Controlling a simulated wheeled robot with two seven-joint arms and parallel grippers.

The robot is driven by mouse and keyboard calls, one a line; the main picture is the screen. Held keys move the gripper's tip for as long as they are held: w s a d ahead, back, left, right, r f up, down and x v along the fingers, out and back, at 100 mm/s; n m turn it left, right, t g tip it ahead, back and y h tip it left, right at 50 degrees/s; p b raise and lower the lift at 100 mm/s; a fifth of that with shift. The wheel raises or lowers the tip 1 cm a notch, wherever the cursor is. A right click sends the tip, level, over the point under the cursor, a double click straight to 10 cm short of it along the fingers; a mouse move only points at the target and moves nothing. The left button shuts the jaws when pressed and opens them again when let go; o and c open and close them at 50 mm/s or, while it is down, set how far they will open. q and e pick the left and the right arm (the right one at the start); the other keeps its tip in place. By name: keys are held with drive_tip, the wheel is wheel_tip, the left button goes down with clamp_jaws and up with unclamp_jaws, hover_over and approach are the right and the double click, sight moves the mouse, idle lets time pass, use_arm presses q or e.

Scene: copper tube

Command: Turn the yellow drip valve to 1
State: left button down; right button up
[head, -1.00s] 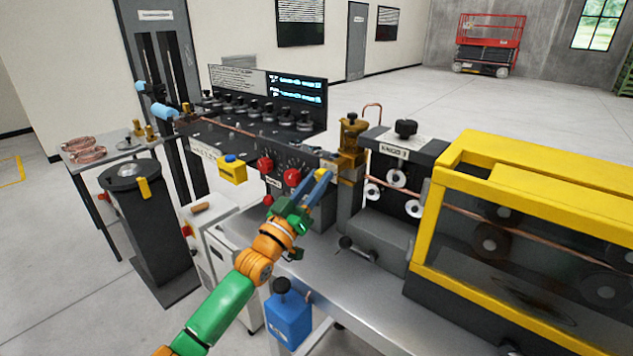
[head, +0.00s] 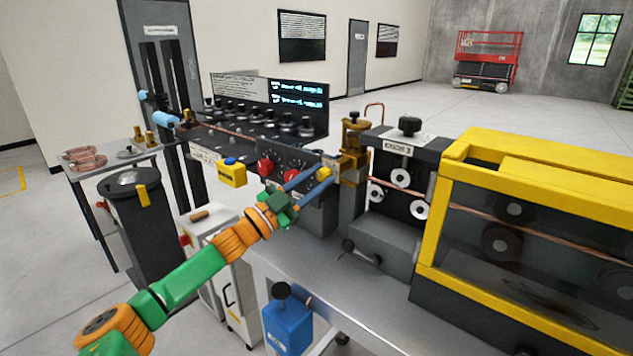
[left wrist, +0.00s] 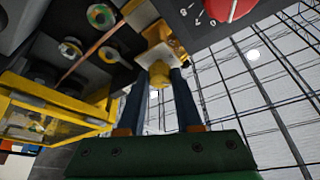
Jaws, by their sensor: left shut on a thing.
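The yellow drip valve (head: 325,173) is a small knob on a light plate at the front of the brass unit (head: 353,150), between the control panel and the roller unit. In the left wrist view the yellow drip valve (left wrist: 159,78) lies between the two blue fingertips. My left gripper (head: 319,178) is shut on it, coming from the lower left; its blue fingers also show in the left wrist view (left wrist: 160,88). The valve's setting and any number marks beside it are too small or hidden to read. My right gripper is out of view.
Red knobs (head: 265,167) are on the panel just left of the gripper. A yellow box (head: 232,174) hangs farther left. The roller unit (head: 405,170) and yellow-framed guard (head: 435,220) stand right. A blue container (head: 287,325) is below. The steel tabletop (head: 330,280) in front is mostly bare.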

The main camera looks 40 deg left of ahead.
use_arm(q)
drive_tip(key=shift+a+r+m+g+h+p, duration=0.15)
drive_tip(key=shift+m+g+h+p, duration=0.2)
drive_tip(key=shift+m, duration=1.25)
drive_tip(key=shift+m+h, duration=0.25)
drive_tip(key=shift+m, duration=0.05)
drive_tip(key=c, duration=0.9)
unclamp_jaws()
drive_tip(key=o, duration=0.3)
drive_tip(key=shift+w, duration=0.15)
